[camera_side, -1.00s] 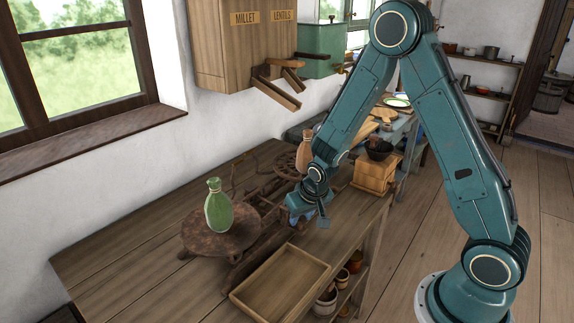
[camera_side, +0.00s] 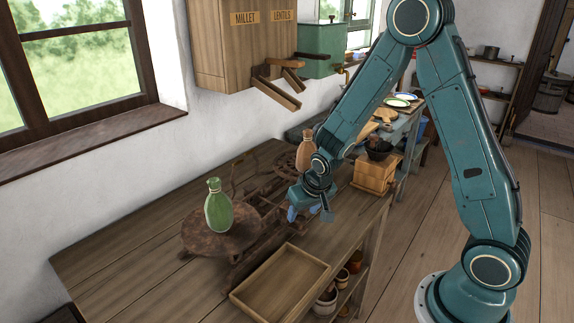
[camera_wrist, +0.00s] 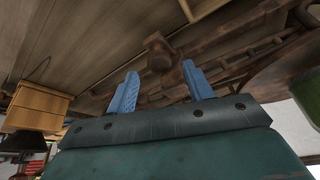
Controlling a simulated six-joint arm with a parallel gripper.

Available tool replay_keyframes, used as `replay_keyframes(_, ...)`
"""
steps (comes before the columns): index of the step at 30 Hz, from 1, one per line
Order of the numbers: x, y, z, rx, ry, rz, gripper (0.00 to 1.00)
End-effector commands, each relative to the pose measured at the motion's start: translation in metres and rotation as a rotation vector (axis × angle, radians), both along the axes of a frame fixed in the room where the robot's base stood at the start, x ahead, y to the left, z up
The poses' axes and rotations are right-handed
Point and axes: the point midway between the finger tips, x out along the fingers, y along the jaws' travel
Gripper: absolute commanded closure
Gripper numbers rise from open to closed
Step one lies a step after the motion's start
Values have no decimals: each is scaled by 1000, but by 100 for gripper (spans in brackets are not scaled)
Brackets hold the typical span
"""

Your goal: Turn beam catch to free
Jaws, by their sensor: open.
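A dark, rusty scale with a long beam lies along the bench. Its round plate (camera_side: 247,240) carries a green bottle (camera_side: 218,207). An orange-brown bottle (camera_side: 304,152) stands at its far end, partly behind my arm. My gripper (camera_side: 309,213) is open and empty, low over the bench beside the beam. In the wrist view, my two blue fingers (camera_wrist: 160,72) point at a brown, knob-like piece (camera_wrist: 158,50) on the rusty ironwork, which looks like the beam catch. It shows between and beyond the fingertips. I cannot tell whether they touch it, or which way it is turned.
An empty wooden tray (camera_side: 281,282) lies near the bench's front edge. A wooden box (camera_side: 374,175) with a dark bowl on top stands right of my gripper. Wall bins with wooden chutes (camera_side: 275,92) hang above. The bench's left part is clear.

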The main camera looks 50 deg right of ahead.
Motion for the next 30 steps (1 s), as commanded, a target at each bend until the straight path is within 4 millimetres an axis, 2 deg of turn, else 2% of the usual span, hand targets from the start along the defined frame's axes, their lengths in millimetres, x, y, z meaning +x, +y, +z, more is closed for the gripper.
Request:
replay_keyframes(21,-28,12,75,-1,-3,0,48)
replay_keyframes(30,-37,15,98,-1,-2,0,48)
